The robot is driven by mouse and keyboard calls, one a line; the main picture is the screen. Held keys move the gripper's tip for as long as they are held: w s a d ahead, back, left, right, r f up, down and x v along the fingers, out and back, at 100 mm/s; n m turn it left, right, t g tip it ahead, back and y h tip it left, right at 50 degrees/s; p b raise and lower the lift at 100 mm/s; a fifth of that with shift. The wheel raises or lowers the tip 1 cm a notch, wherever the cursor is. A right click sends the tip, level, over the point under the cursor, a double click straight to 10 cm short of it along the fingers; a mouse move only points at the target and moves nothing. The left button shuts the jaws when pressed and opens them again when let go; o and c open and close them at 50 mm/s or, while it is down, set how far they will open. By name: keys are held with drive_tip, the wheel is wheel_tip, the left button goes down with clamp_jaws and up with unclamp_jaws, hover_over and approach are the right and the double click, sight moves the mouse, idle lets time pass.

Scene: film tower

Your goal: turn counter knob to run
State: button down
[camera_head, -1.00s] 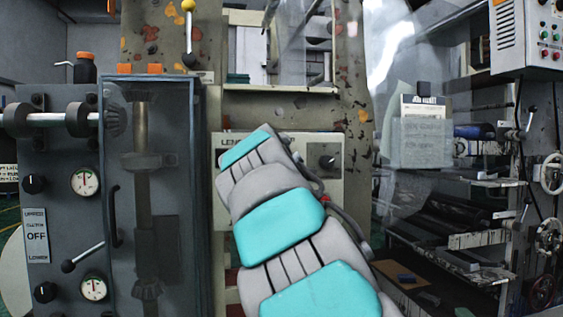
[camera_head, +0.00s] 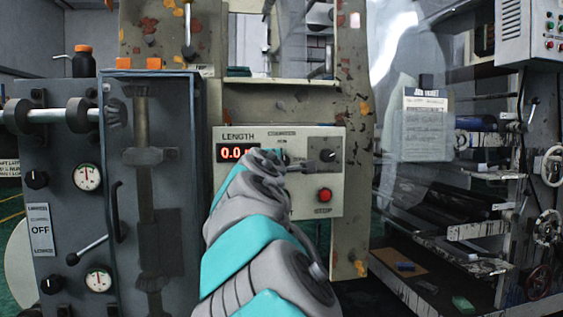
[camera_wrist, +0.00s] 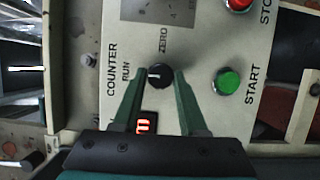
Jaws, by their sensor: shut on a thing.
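The counter knob (camera_wrist: 160,76), black and round with a white mark, is in the middle of the wrist view on a cream panel. The label RUN is to its left there and ZERO above it. The white mark points left, towards RUN. My gripper (camera_wrist: 161,73) has one green finger on each side of the knob and is shut on it. In the head view my gripper (camera_head: 284,160) is at the panel (camera_head: 333,205), right of the LENGTH display (camera_head: 231,153). My arm and gripper mostly hide the counter knob there.
A green START button (camera_wrist: 228,82) is close to the right finger in the wrist view. A red button (camera_head: 324,195) and another black knob (camera_head: 328,156) are on the panel's right side. A grey cabinet with gauges (camera_head: 88,177) stands left of the panel.

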drive_tip(key=shift+c, duration=2.3)
unclamp_jaws()
drive_tip(key=s+a, duration=0.1)
drive_tip(key=s, duration=0.6)
drive_tip(key=shift+s, duration=0.35)
drive_tip(key=shift+d, duration=0.1)
